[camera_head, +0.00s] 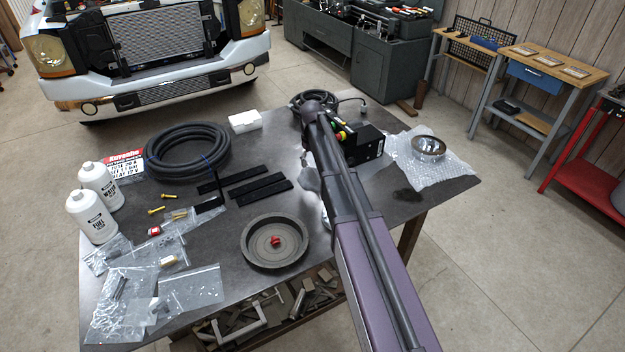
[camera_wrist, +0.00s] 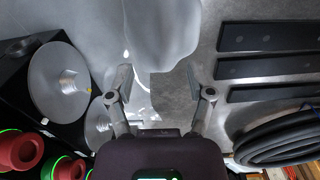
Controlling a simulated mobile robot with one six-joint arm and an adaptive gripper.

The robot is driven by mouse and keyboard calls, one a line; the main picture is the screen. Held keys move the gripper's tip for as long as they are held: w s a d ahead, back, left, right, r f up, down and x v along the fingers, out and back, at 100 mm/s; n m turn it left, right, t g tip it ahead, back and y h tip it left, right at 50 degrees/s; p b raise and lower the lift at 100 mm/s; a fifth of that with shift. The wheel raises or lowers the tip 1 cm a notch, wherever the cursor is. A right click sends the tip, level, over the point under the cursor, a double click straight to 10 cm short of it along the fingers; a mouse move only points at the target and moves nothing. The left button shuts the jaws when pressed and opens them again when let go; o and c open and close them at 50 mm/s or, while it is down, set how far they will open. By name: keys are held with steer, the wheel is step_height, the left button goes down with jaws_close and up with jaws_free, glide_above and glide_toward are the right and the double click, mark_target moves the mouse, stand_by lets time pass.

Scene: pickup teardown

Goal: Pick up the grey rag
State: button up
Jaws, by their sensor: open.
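The grey rag (camera_wrist: 160,32) is a light grey, smooth, rounded sheet at the top middle of the wrist view. Part of it shows in the head view as a pale grey patch (camera_head: 310,179) on the dark table, just left of my arm, which hides the rest. My gripper (camera_wrist: 159,82) is open and empty, its two fingers apart. In the wrist view the rag's lower edge lies near and between the fingertips. I cannot tell whether they touch it. In the head view the fingers are hidden by my arm.
Black strips (camera_head: 262,188) and a coiled hose (camera_head: 187,150) lie left of my arm. A round dish (camera_head: 275,258) is nearer the front. Bottles (camera_head: 92,219) stand far left.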

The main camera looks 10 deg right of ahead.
mark_target(312, 170)
steer(key=shift+f, duration=0.15)
step_height(312, 170, down, 5)
steer(key=b, duration=0.5)
steer(key=shift+s, duration=0.15)
stand_by(0.8)
jaws_close()
